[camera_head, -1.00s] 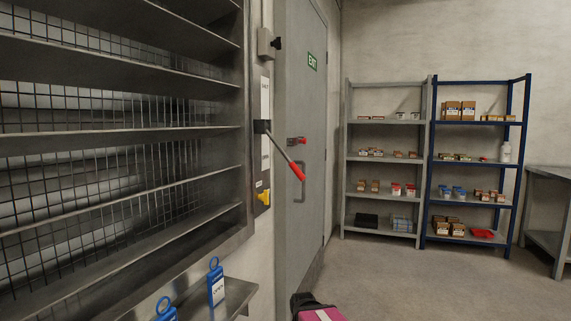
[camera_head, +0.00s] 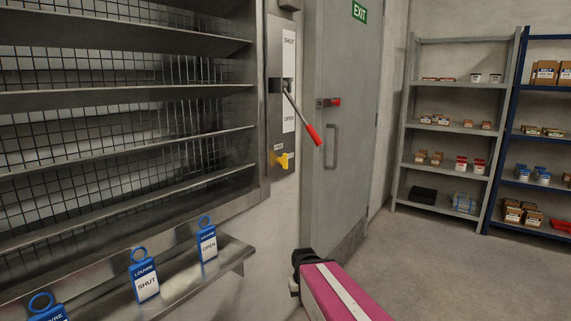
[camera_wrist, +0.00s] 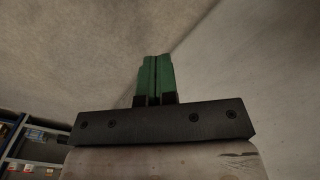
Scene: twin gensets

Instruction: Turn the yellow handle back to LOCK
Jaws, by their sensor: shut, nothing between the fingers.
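The small yellow handle (camera_head: 284,160) sits low on a grey metal plate (camera_head: 277,100) beside the louvre frame in the head view. Small labels lie next to it, too small to read. Above it a lever with a red grip (camera_head: 314,135) slants down to the right, beside a white strip marked SHUT at the top and OPEN lower down. My gripper (camera_wrist: 155,78) shows in the wrist view with its green fingers together and nothing between them. The wrist view shows only wall and a bit of shelving, not the handle. The fingers are not visible in the head view.
A ledge (camera_head: 235,252) below the louvre holds blue tags, including SHUT (camera_head: 146,283) and OPEN (camera_head: 208,244). A grey door (camera_head: 345,190) with an EXIT sign stands to the right. A grey shelf unit (camera_head: 450,129) is behind, and the floor before it is clear.

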